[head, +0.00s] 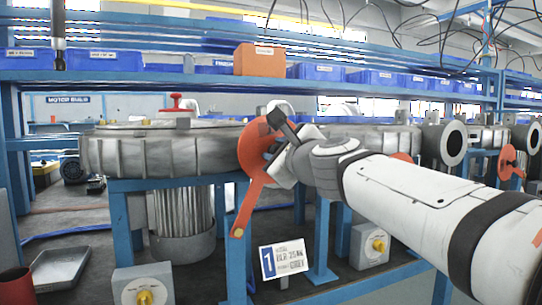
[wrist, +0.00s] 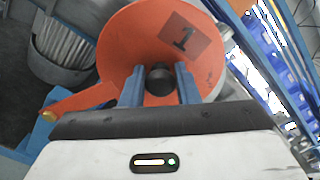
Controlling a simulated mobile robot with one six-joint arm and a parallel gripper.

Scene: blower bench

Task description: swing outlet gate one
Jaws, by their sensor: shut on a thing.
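The outlet gate one is an orange-red disc (head: 250,150) on the end of the grey blower casing (head: 160,150). In the wrist view the disc (wrist: 135,45) fills the middle and bears a dark patch with a "1". An orange lever arm (head: 250,205) runs down and left from it to a yellow end (head: 238,233); this arm also shows in the wrist view (wrist: 80,101). My gripper (wrist: 160,82) is shut on a dark round knob (wrist: 160,76) in front of the disc. In the head view my gripper (head: 274,120) covers the disc's right part.
A placard with a blue "1" (head: 282,259) stands below the gate. Blue bins (head: 105,60) and an orange box (head: 260,60) line the shelf above. Blue frame posts (head: 322,235) stand below.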

